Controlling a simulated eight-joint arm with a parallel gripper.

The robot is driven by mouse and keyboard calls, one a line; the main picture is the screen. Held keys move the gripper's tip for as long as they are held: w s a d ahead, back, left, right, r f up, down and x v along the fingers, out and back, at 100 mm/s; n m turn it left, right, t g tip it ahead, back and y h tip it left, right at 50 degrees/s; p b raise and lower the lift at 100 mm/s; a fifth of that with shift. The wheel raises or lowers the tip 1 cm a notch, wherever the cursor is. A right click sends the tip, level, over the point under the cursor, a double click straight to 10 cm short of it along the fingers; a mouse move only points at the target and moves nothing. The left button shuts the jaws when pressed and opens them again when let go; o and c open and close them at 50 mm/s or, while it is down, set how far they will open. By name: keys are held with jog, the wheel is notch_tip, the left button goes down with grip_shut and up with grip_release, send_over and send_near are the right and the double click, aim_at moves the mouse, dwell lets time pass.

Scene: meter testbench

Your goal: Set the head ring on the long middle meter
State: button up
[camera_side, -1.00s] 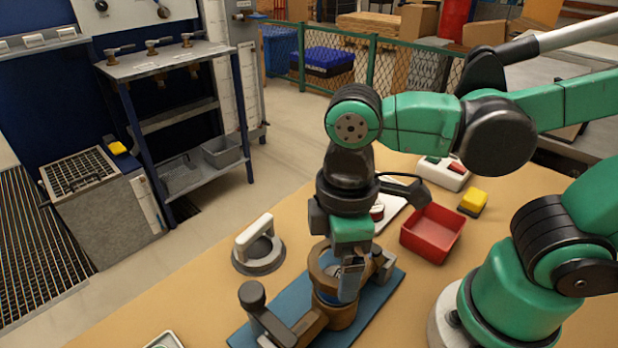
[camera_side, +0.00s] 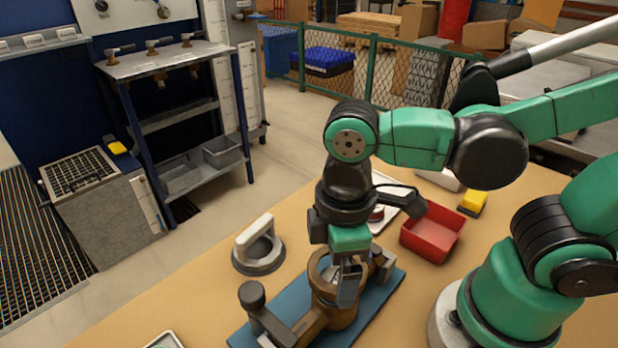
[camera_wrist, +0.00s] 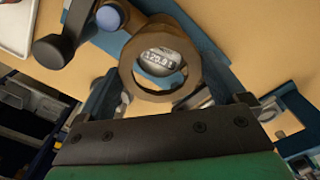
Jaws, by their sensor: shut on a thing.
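The meter (camera_side: 335,316) is a bronze body with pipe arms, standing on a blue mat (camera_side: 386,296). The bronze, faceted head ring (camera_wrist: 194,68) is around the meter's head, and the number dial (camera_wrist: 160,62) shows through its opening in the wrist view. The ring also shows in the side view (camera_side: 316,268), low on the body with no blue gap under it. My gripper (camera_side: 348,285) points down at the meter, shut on the ring. Its fingers lie on either side of the ring in the wrist view. Whether the ring is fully seated cannot be told.
A grey round part with a white handle (camera_side: 253,232) stands left of the mat. A dark knob (camera_side: 252,294) rises by the meter's left end. A red bin (camera_side: 433,232) and yellow block (camera_side: 473,203) stand to the right.

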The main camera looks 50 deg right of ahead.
aim_at(337, 279)
jog(key=shift+f, duration=1.75)
dwell(1.3)
jog(key=o, duration=1)
jog(key=shift+c, duration=0.2)
jog(key=shift+r, duration=0.1)
jog(key=shift+r, duration=3.4)
jog(key=w+d+m+t, duration=0.7)
jog(key=w+d+m, duration=0.1)
jog(key=d+m, duration=0.2)
jog(key=shift+r, duration=0.15)
